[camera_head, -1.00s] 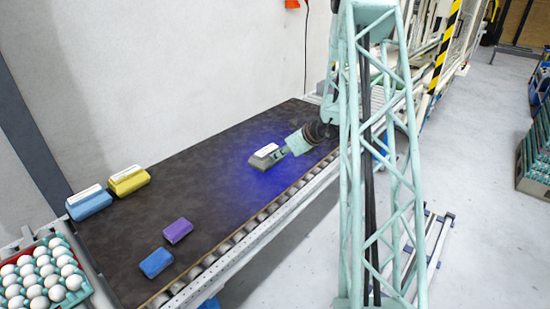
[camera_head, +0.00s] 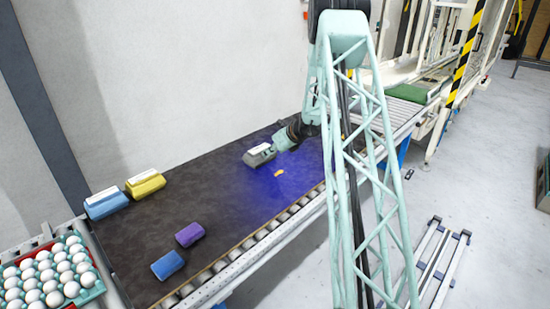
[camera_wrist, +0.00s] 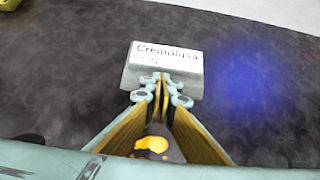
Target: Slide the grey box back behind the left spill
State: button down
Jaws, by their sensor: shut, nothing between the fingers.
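The grey box (camera_head: 259,157) has a white label on top and lies on the dark belt. In the wrist view the grey box (camera_wrist: 163,70) stands just ahead of the fingertips, its label facing up. My gripper (camera_head: 275,149) is at the box's right side in the head view. In the wrist view my gripper (camera_wrist: 161,87) is shut and empty, its tips at the box's near edge; I cannot tell if they touch. A yellow-orange spill (camera_head: 279,173) lies on the belt, nearer the front than the box. The spill (camera_wrist: 152,146) also shows between the fingers.
A blue box (camera_head: 106,203) and a yellow box (camera_head: 145,184) stand along the wall at left. A purple box (camera_head: 189,235) and another blue box (camera_head: 167,265) lie near the front rollers. An egg tray (camera_head: 88,281) is at far left.

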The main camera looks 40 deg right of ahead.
aim_at(262, 151)
jog(key=w, duration=0.3)
jog(key=shift+w+a, duration=0.2)
jog(key=shift+a, duration=0.05)
jog(key=shift+s+f, duration=0.1)
jog(key=shift+s, duration=0.1)
jog(key=shift+s+d+b, duration=0.2)
jog(key=shift+s+b, duration=0.95)
jog(key=shift+s, duration=0.55)
jog(key=p+v, duration=0.1)
jog(key=v, duration=0.9)
jog(key=shift+p, duration=0.4)
jog(key=shift+r, duration=0.25)
